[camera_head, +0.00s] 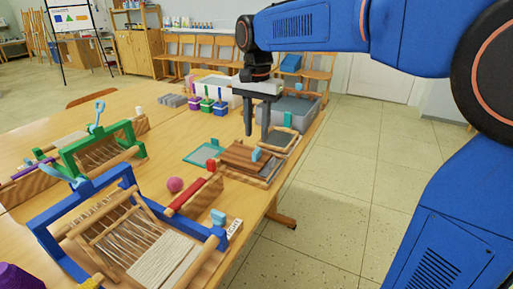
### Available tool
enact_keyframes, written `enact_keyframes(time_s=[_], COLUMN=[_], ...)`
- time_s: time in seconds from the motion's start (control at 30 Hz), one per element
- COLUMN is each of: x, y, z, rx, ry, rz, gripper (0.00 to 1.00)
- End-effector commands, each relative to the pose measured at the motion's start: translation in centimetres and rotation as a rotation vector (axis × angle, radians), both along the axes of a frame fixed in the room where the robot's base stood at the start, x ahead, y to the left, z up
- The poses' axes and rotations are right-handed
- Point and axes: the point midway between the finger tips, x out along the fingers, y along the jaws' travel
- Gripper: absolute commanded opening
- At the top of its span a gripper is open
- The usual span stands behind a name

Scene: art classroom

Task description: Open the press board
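A brown wooden board (238,157), which looks like the press board, lies flat near the table's right edge. A small light-blue tab (256,154) stands up from it. A light frame or base shows along its front right side; whether the board is hinged to it I cannot tell. My gripper (256,133) points down from above, behind the board in the picture. Its two dark fingers are apart with nothing seen between them. Whether the fingertips touch anything is unclear.
A wooden frame (281,139) with a teal tab lies just behind the board, and a grey bin (300,106) stands beyond. A teal-edged frame (203,154) lies left. A red cylinder (211,165), pink ball (175,184) and blue loom (50,213) are nearer. Open floor lies right.

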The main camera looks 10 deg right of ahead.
Motion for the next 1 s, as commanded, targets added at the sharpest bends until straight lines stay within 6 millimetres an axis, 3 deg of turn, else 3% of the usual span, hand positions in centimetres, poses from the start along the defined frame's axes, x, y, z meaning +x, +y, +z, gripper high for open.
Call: enact_keyframes(time_s=[0.2,0.4,0.83,0.97,1.0], x=[-0.1,0.0,0.0,0.0,0.0], y=[0.0,0.1,0.0,0.1,0.1], z=[-3.8,-5.9,-6.6,-6.6,-6.6], rx=[-0.001,0.0,0.0,0.0,0.0], ry=[0.003,0.001,0.0,0.0,0.0], rz=[0.0,0.0,0.0,0.0,0.0], gripper=[0.31,0.31,0.31,0.0,0.0])
